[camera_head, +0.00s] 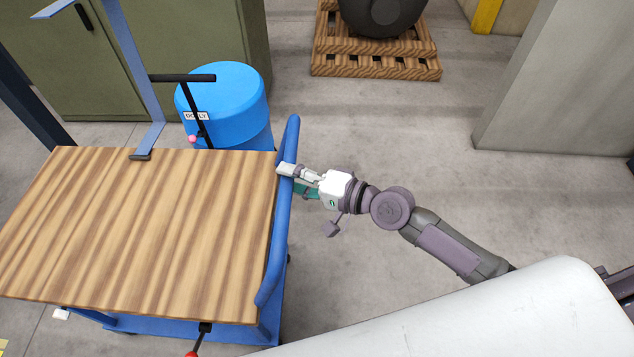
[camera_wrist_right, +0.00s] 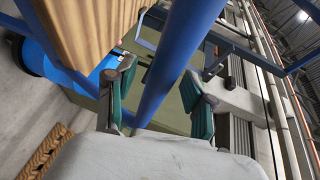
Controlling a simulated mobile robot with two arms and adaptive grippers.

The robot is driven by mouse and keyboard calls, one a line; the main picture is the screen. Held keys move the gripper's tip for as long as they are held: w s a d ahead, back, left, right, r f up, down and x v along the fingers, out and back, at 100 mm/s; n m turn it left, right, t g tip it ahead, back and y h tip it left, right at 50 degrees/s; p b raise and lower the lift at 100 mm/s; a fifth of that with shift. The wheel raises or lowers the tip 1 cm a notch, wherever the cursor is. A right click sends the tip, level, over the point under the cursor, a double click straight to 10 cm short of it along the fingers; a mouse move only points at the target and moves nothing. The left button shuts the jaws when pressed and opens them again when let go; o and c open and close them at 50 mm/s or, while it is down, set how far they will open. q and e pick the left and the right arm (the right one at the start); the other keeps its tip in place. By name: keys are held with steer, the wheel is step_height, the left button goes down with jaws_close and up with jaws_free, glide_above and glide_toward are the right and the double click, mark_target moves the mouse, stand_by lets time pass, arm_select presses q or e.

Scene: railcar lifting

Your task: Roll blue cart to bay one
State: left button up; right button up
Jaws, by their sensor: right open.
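The blue cart (camera_head: 150,225) has a wood-grained top deck and a blue lower frame. Its rounded blue handle bar (camera_head: 277,230) runs along the deck's right end. My right gripper (camera_head: 289,171) is at the far part of that bar, coming from the right. In the right wrist view, my open right gripper (camera_wrist_right: 157,85) has a green-padded finger on each side of the blue bar (camera_wrist_right: 168,70). I cannot tell whether either finger touches it. My left gripper is not in view. No bay marking can be read.
A blue drum (camera_head: 222,100) stands behind the cart, with a black handle and a small sign in front. Green cabinets (camera_head: 110,70) are behind. A wooden pallet (camera_head: 375,62) carries a dark round part. A grey pillar (camera_head: 540,90) stands right. Floor between pallet and cart is clear.

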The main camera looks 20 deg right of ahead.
steer(key=v, duration=1)
steer(key=shift+s+d, duration=0.25)
steer(key=shift+s, duration=0.05)
steer(key=shift+r, duration=0.1)
